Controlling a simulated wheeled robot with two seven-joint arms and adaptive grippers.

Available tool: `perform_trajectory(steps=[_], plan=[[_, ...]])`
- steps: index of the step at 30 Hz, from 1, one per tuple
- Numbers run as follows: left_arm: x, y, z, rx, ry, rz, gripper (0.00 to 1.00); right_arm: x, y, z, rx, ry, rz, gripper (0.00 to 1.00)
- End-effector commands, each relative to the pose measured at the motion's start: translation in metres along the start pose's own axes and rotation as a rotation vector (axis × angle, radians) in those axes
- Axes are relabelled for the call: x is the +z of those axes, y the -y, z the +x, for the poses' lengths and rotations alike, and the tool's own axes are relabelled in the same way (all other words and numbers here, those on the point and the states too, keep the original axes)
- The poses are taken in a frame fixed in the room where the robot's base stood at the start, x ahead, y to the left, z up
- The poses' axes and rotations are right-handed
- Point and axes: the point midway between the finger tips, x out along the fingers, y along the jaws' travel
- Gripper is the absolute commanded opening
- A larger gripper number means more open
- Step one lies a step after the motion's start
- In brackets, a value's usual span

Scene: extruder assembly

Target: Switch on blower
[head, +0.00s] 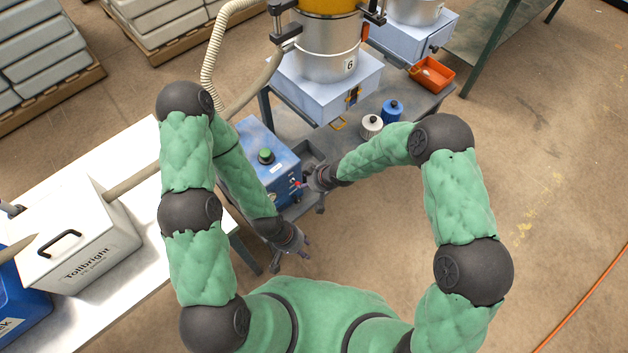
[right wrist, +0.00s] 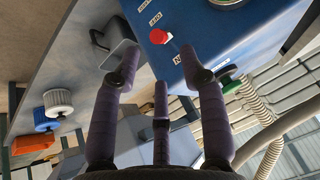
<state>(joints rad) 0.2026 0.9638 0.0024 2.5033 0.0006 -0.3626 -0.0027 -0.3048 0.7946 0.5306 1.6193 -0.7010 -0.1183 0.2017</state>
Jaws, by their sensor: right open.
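A blue control box (head: 262,170) with a green knob (head: 266,156) on top sits left of centre in the head view. In the right wrist view its blue face (right wrist: 215,40) carries a red button (right wrist: 158,36) and white labels that I cannot fully read. My right gripper (head: 306,181) is beside the box's front face. In the right wrist view my right gripper (right wrist: 160,62) is open and empty, its fingers spread just below the red button, with contact unclear. My left gripper (head: 302,247) hangs low near the box's front corner; its fingers are too small to judge.
A steel drum (head: 325,60) stands on a light-blue unit behind the box. A white case (head: 75,240) is on the left table.

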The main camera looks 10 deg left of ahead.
Motion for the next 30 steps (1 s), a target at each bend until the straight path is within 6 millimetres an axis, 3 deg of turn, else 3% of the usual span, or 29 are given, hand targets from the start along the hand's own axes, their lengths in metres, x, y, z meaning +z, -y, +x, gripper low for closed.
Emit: perform_trajectory(steps=[3,10,30], plan=[[0.0,0.0,0.0,0.0,0.0,0.0,0.4,0.0,0.0,-0.022,0.0,0.0,-0.001,0.43],[0.0,0.0,0.0,0.0,0.0,0.0,0.4,0.001,0.001,-0.045,-0.001,0.002,0.0,0.43],[0.0,0.0,0.0,0.0,0.0,0.0,0.4,0.001,0.001,-0.05,-0.002,0.003,0.0,0.43]])
